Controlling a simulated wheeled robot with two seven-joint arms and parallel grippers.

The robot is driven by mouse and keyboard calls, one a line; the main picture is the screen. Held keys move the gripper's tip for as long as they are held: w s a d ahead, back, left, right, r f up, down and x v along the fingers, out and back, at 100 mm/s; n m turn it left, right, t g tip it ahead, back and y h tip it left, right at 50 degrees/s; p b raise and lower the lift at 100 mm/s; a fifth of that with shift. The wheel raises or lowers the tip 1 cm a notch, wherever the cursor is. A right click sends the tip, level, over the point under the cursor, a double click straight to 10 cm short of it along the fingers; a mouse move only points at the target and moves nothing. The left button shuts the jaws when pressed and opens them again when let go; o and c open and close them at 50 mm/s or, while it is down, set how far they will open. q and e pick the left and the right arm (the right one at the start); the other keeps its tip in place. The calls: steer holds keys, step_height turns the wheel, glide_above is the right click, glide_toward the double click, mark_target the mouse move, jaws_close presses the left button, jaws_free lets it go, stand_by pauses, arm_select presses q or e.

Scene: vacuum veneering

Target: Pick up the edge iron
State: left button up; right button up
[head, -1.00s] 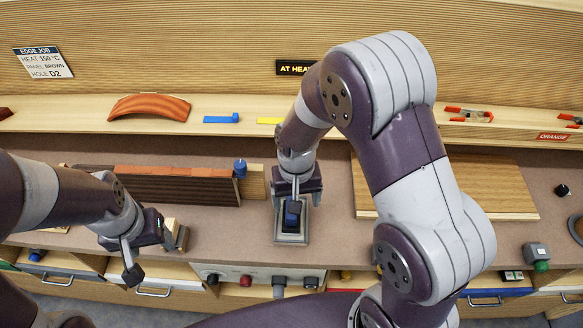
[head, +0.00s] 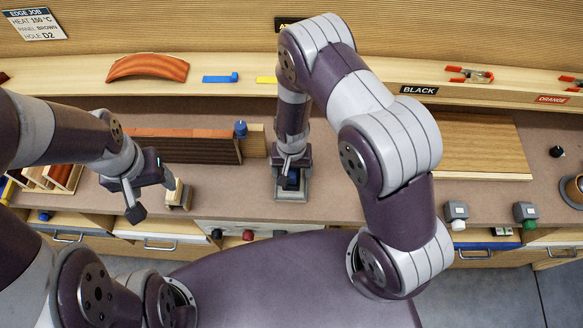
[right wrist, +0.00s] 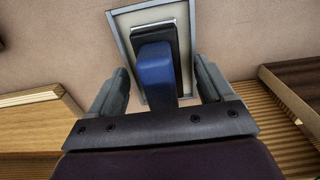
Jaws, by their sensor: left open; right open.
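The edge iron (head: 291,181) has a blue handle and a dark body. It sits on a pale, grey-rimmed stand (head: 291,197) on the bench and also shows in the right wrist view (right wrist: 154,70). My right gripper (right wrist: 160,68) is open, with one finger on each side of the blue handle and a gap to both. In the head view my right gripper (head: 291,168) hides part of the iron. My left gripper (head: 156,191) is open and empty at the left, close to a small wooden block (head: 178,194).
A dark slatted panel (head: 190,147) with a reddish top edge stands left of the iron, with a blue-topped item (head: 240,129) at its end. A flat wooden board (head: 475,148) lies to the right. A shelf (head: 330,81) runs behind. Bare bench (head: 345,185) lies right of the stand.

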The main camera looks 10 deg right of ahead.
steer(key=shift+f, duration=0.2)
steer(key=shift+w, duration=0.2)
steer(key=c, duration=0.7)
steer(key=shift+s, duration=0.1)
jaws_close()
